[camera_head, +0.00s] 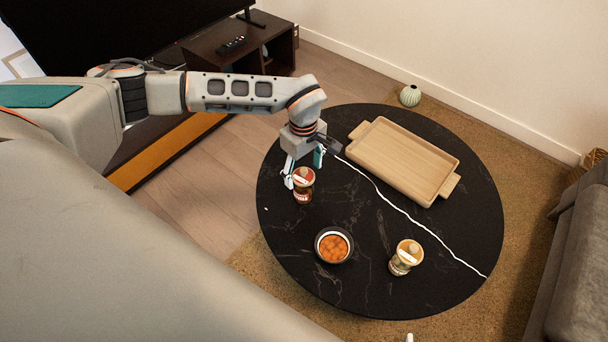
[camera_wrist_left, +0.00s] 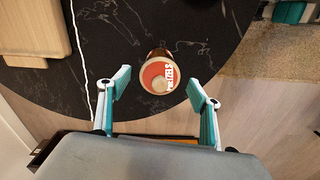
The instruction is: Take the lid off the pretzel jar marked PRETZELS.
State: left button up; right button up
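The pretzel jar (camera_head: 303,195) stands upright on the round black table, with a red and white lid (camera_head: 303,176). My left gripper (camera_head: 304,168) is open and empty over the jar. In the left wrist view the left gripper's fingertips (camera_wrist_left: 159,84) are apart on either side of the lid, with gaps to it. The lid sits on the jar. My right gripper is not seen.
A second jar (camera_head: 402,264) with a tan lid stands on the black table (camera_head: 350,210). A dark bowl (camera_head: 320,254) of orange food is between the jars. A wooden tray (camera_head: 385,174) lies at the back. A small white thing shows at the head view's bottom edge.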

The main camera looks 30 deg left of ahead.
pick_arm(q)
jog(key=c, duration=0.8)
